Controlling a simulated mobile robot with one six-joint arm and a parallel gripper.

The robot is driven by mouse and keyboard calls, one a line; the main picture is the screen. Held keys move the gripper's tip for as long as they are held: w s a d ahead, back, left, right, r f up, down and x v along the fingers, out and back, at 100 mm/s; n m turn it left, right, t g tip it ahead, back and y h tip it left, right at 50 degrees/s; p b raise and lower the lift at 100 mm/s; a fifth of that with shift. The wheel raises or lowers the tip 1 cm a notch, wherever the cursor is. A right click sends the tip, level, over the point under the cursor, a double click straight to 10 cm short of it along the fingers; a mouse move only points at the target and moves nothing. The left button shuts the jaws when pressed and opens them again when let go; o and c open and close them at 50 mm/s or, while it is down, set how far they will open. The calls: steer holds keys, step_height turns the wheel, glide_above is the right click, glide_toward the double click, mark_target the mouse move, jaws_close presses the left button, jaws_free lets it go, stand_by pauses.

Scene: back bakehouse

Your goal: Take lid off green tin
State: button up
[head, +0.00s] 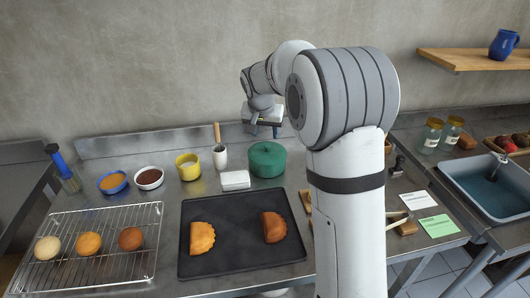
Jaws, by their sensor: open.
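The green tin (267,161) stands on the steel counter, right of centre, behind the dark baking tray. Its lid (266,151) is on top of it, with a small knob. My gripper (262,128) is above the tin, close over the lid, at the end of my arm. It is open. The fingertips are small here and partly hidden by the wrist, so I cannot tell whether they touch the knob.
The dark tray (236,263) holds two pastries. A wire rack (75,277) with three buns is at left. A sink (490,188) is at right.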

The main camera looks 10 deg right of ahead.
mark_target(267, 145)
steer(key=x, duration=0.3)
steer(key=p+x, duration=0.1)
steer(key=x, duration=0.2)
steer(key=shift+s+f, duration=0.15)
steer(key=shift+f, duration=0.15)
jaws_close()
